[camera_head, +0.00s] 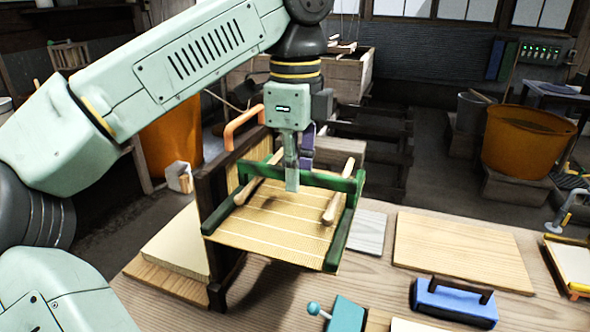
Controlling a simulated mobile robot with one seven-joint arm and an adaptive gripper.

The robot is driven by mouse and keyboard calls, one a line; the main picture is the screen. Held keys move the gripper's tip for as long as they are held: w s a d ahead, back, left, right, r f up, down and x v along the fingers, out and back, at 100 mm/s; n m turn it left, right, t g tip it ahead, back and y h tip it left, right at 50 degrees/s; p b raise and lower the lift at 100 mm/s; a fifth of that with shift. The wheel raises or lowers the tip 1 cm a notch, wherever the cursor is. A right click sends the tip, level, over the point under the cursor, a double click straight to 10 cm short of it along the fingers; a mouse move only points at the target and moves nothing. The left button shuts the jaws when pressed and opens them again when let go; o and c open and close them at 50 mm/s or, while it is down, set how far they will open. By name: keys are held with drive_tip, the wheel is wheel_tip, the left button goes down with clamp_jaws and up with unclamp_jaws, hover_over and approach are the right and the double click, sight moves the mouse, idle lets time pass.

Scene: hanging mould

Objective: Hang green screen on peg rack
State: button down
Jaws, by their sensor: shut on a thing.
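The green screen (285,225) has a green frame and a pale slatted face with thin lines. It is held tilted above the workbench, near the middle of the camera_head view. My gripper (292,186) points down and is shut on the screen's far green rail; its fingertips partly cover the rail. Two pale wooden rods (338,192) lie across the screen's face in this view; I cannot tell whether they touch it. A dark wooden upright frame (215,245) stands just left of the screen, partly hidden by it. I cannot tell whether this is the peg rack.
An orange handle (243,125) rises above the dark frame. On the workbench (375,285) are a flat wooden board (463,250), a blue block with a dark handle (455,300) and a teal object (345,315). An orange tub (525,140) stands behind, right.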

drive_tip(key=shift+f, duration=0.35)
drive_tip(key=c, duration=1.6)
unclamp_jaws()
drive_tip(key=shift+c, duration=0.2)
